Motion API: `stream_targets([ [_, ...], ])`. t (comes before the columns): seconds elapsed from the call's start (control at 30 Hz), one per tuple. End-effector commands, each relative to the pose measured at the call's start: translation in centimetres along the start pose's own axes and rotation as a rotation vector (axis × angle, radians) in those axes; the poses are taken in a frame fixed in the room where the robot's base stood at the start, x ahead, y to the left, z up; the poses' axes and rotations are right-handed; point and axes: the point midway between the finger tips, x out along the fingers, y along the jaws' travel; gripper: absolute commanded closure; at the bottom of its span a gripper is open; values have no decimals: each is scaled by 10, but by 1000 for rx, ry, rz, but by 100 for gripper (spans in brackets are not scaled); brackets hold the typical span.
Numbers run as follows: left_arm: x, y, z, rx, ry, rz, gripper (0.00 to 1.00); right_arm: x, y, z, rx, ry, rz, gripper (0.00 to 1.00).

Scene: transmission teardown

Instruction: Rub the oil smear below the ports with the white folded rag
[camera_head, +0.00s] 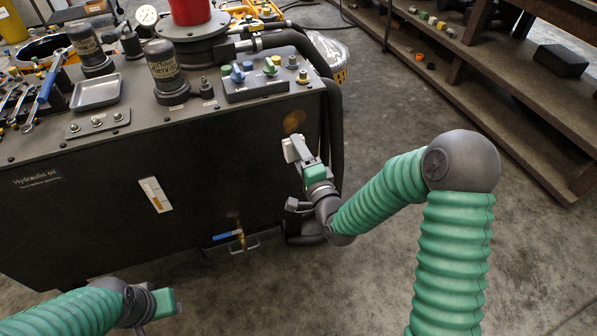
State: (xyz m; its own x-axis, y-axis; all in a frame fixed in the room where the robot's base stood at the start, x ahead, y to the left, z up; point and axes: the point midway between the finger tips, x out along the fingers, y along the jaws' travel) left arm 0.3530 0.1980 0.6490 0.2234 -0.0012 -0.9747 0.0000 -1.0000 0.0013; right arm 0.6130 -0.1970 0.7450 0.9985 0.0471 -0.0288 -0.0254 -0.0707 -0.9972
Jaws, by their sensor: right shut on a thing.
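The oil smear (294,121) is a brown patch on the upper right of the dark tank's front face. It lies below the block of coloured ports (258,82). My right gripper (301,150) is shut on the white folded rag (290,150), just below the smear. The rag is at the tank face; I cannot tell whether it touches. The fingers partly cover the rag. My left gripper (166,302) is low at the bottom left, away from the tank; its fingers are too unclear to tell open or shut.
The dark hydraulic tank (90,210) fills the left, with filters, a metal tray (97,92) and wrenches on top. Black hoses (334,130) run down its right edge. A tap (241,240) sticks out low in front.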

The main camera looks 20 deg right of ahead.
Motion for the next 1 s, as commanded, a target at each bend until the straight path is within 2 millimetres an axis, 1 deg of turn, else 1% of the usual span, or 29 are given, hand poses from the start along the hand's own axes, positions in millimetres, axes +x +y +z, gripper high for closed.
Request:
stream_targets([
  [0.03,7,0,1,1,2,0,64,-1,2,-1,-1,9,-15,70],
  [0.17,5,0,0,1,2,0,64,4,-4,0,-4,15,-28,70],
  [0.4,8,0,1,0,2,0,64,35,-5,1,-5,13,-25,70],
  [0.6,11,0,2,0,2,0,64,53,-5,-1,-3,13,-25,70],
  [0.73,11,0,2,0,2,0,64,58,-6,0,-4,13,-24,70],
  [1.0,11,0,2,0,2,0,64,58,-6,0,-4,12,-24,70],
])
